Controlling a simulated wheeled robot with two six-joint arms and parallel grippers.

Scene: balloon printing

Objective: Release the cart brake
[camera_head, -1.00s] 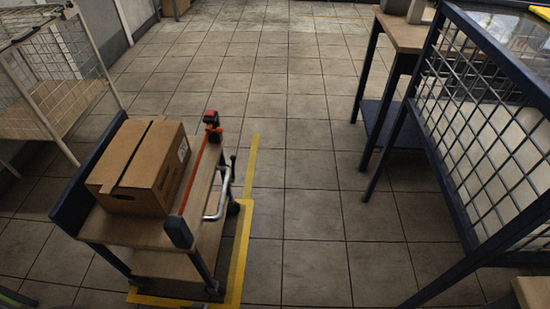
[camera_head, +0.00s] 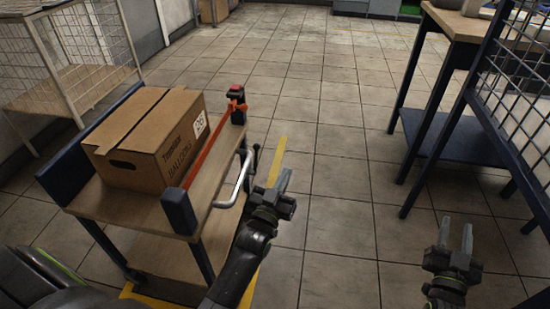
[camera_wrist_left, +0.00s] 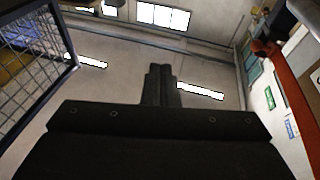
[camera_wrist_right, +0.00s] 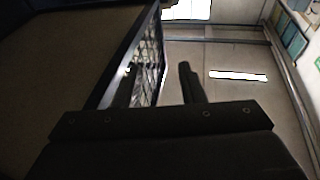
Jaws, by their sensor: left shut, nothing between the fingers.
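The cart (camera_head: 147,208) stands at the left in the head view, with wooden shelves, a dark blue end panel and a silver handle (camera_head: 240,180) on its right side. A small dark lever (camera_head: 255,158) stands up beside the handle; I cannot tell for sure that it is the brake. My left gripper (camera_head: 284,180) is shut and empty, just right of the handle and apart from it. Its closed fingers show in the left wrist view (camera_wrist_left: 160,84). My right gripper (camera_head: 456,232) is open and empty over the floor at the lower right; its parted fingers show in the right wrist view (camera_wrist_right: 158,84).
A cardboard box (camera_head: 145,170) sits on the cart's top shelf beside an orange-red bar (camera_head: 206,148). A red and black device (camera_head: 236,98) is on the cart's far corner. A blue-legged workbench (camera_head: 455,130) stands at the right. Tiled floor lies clear between.

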